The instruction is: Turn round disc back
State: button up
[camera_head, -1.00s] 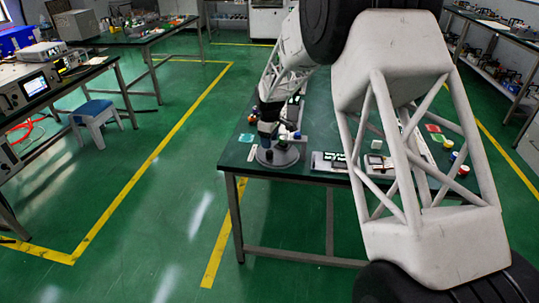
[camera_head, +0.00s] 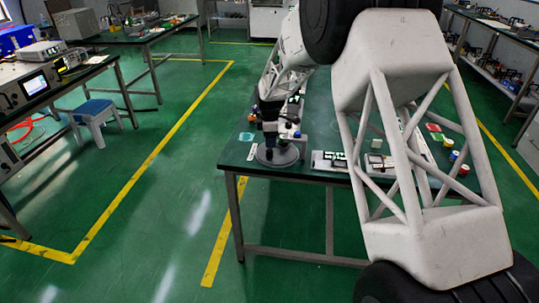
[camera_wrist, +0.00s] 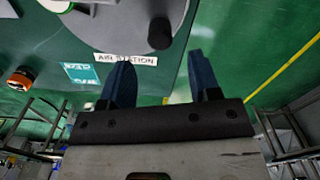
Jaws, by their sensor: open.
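The round disc (camera_head: 278,157) is grey and lies flat near the left front corner of the dark green table. In the wrist view the grey disc (camera_wrist: 115,28) fills the upper part, cut off by the top edge, with a dark round knob (camera_wrist: 160,33) near its rim. My gripper (camera_wrist: 158,72) is open, with two dark blue fingers apart and nothing between them. In the wrist view the fingertips lie just below the disc's rim and the knob. In the head view my gripper (camera_head: 270,133) is above the disc; contact cannot be told.
An orange-and-black knob (camera_wrist: 20,79) is at the left. A white panel (camera_head: 328,161) lies right of the disc. The table's edge is close by.

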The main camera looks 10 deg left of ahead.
aim_at(270, 150)
jog(key=shift+f, duration=3.85)
grip_shut()
